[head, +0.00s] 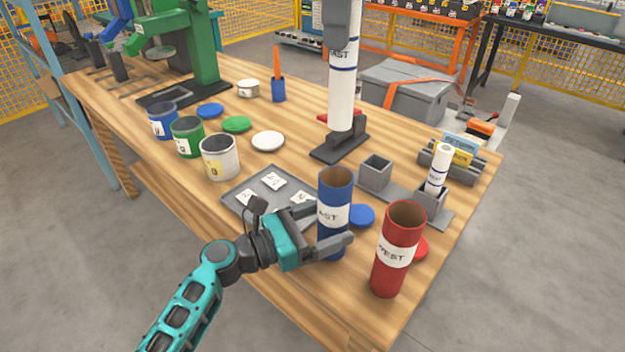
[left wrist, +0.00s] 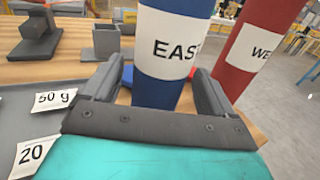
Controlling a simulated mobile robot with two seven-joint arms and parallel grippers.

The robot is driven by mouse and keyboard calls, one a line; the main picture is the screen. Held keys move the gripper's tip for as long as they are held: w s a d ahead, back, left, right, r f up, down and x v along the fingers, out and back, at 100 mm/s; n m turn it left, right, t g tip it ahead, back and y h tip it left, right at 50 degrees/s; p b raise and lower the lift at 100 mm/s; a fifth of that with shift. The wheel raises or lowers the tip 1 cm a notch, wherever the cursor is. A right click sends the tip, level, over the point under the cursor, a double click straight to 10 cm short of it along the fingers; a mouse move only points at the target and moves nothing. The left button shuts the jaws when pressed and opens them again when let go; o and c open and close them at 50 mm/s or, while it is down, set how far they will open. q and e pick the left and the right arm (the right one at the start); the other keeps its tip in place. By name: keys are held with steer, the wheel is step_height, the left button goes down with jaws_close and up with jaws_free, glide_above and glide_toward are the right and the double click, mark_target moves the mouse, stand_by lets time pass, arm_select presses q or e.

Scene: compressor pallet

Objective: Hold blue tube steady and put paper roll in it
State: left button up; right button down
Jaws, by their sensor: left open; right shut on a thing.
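The blue tube (head: 336,188), labelled EAST in the left wrist view (left wrist: 172,50), stands upright and open-topped near the table's front edge. My left gripper (head: 334,228) is open, with its fingers on either side of the tube's lower half; whether they touch it is unclear. My right gripper (head: 338,42), at the top of the head view, is shut on a white paper roll (head: 342,95) with blue bands and an EAST label. The roll hangs nearly upright, in line with a dark stand, beyond the blue tube and apart from it.
A red tube (head: 399,250) labelled WEST stands close to the right of the blue tube. A smaller white roll (head: 437,172) sits in a grey holder. A grey tray (head: 240,197) with labelled cards lies left. Blue (head: 361,216) and red lids lie beside the tubes.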

mark_target(338, 117)
arm_select(q)
steer(key=shift+c, duration=0.2)
steer(key=c, duration=1.1)
arm_select(e)
steer(key=shift+f, duration=6.5)
steer(key=c, duration=0.7)
jaws_free()
steer(key=shift+o, duration=0.2)
step_height(338, 117, up, 12)
